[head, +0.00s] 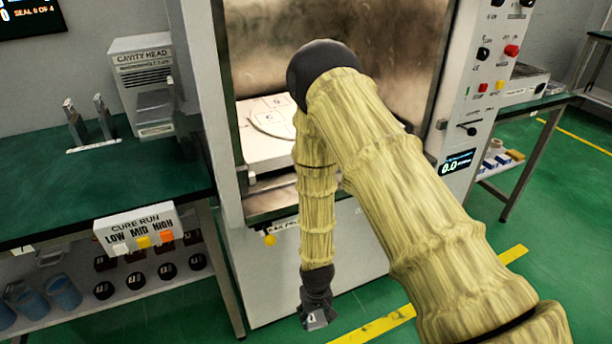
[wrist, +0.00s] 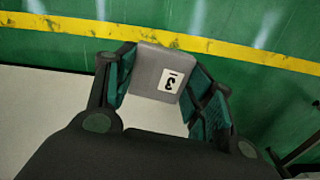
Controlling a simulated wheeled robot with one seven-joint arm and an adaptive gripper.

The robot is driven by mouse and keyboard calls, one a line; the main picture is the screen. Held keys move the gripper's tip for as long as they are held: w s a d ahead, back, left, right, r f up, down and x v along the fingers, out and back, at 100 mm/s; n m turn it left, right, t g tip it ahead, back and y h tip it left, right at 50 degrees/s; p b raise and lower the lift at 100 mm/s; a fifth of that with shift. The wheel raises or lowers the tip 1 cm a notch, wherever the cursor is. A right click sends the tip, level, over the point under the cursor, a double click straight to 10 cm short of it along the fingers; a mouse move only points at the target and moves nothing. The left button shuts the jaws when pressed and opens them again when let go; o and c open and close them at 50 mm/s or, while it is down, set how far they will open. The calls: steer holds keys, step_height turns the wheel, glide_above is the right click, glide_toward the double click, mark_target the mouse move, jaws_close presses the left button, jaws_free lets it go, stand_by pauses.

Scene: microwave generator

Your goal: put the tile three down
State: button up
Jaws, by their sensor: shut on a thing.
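In the wrist view, tile three (wrist: 152,70) is a grey square with a white label reading 3. My gripper (wrist: 160,78) is shut on it, with a green-padded finger at each side of the tile. In the head view, my gripper (head: 317,312) hangs low in front of the microwave cabinet (head: 290,272), over the floor, and the tile (head: 318,321) shows small at its end. A white slab (head: 262,150) with outlined, lettered places lies inside the open cabinet chamber. My arm hides part of that slab.
The left bench (head: 60,200) bears a cavity head unit (head: 146,85), an upright metal rack (head: 92,125) and a cure run sign (head: 140,230). Shelves below hold dark pieces and blue cylinders (head: 62,291). A control panel (head: 490,60) is on the cabinet's right. Green floor (head: 400,283) lies in front.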

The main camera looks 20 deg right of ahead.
step_height(320, 180, down, 28)
steer(key=w+a+b, duration=0.2)
steer(key=b, duration=2.3)
steer(key=shift+a+r, duration=0.2)
steer(key=shift+a, duration=0.1)
steer(key=shift+r, duration=0.1)
